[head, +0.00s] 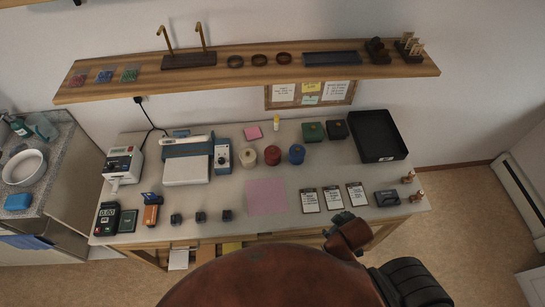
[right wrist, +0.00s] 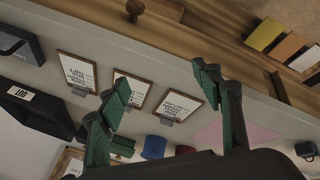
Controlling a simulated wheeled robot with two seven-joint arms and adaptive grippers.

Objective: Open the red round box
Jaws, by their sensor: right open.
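The red round box (head: 272,155) stands on the workbench in the head view, between a cream round box (head: 246,156) and a blue round box (head: 297,154). It looks closed, but it is small in the picture. In the right wrist view the red round box (right wrist: 185,150) shows only partly, beyond my gripper, next to the blue round box (right wrist: 153,147). My right gripper (right wrist: 162,85) is open, with nothing between its green-padded fingers, and is well apart from the red box. My left gripper is in neither view.
A pink sheet (head: 266,197) lies in front of the round boxes. Framed cards (head: 333,198) lie to its right. Green (head: 313,132) and black boxes (head: 336,129) and a black tray (head: 378,137) stand right of them. A wooden shelf (head: 220,75) hangs above the bench.

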